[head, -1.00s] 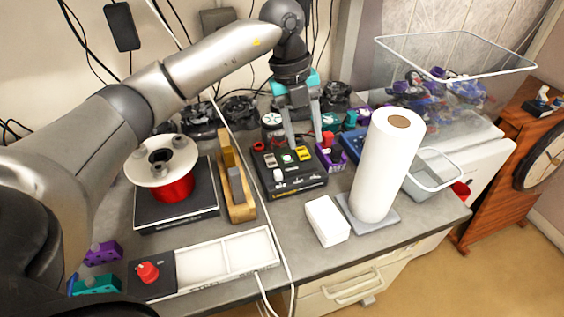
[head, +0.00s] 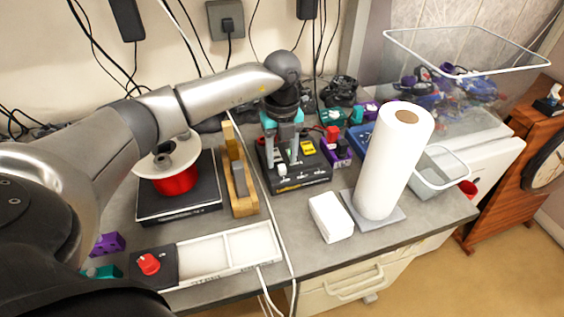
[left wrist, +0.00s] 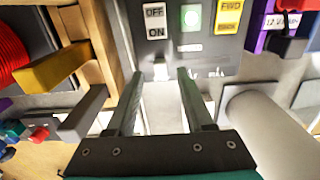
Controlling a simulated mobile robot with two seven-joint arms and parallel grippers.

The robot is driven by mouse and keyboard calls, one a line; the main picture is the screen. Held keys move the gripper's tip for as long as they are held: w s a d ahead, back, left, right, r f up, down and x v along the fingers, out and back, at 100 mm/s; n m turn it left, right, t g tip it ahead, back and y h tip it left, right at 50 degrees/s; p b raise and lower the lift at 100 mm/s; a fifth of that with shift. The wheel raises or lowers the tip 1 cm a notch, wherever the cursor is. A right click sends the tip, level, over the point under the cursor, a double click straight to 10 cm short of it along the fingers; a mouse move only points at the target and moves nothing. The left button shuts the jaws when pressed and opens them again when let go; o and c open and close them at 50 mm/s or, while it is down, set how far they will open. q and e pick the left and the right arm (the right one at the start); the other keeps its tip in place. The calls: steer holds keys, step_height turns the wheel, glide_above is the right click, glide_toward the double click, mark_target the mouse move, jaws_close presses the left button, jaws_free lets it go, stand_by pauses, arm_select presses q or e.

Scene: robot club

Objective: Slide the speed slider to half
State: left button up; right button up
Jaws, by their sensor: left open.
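A black control box (head: 305,176) sits on the grey bench. In the left wrist view the control box (left wrist: 205,60) has OFF and ON labels, a lit green button (left wrist: 191,17) and a yellow FWD/BACK switch (left wrist: 228,14). A small white knob (head: 282,169) near its front edge looks like the slider; it also shows in the left wrist view (left wrist: 160,70). My left gripper (head: 282,160) points down over the box, open. In the left wrist view its fingertips (left wrist: 160,78) lie either side of the knob; I cannot tell whether they touch it.
A wooden block (head: 243,198) and a red spool (head: 176,182) on a black plate stand left of the box. A paper roll (head: 392,165) and a white block (head: 331,217) stand right. A white panel (head: 215,254) with a red knob (head: 148,264) lies in front. A cable runs between.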

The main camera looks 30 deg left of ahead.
mark_target(282, 170)
arm_select(q)
steer(key=shift+f, duration=1.2)
jaws_close()
stand_by(0.6)
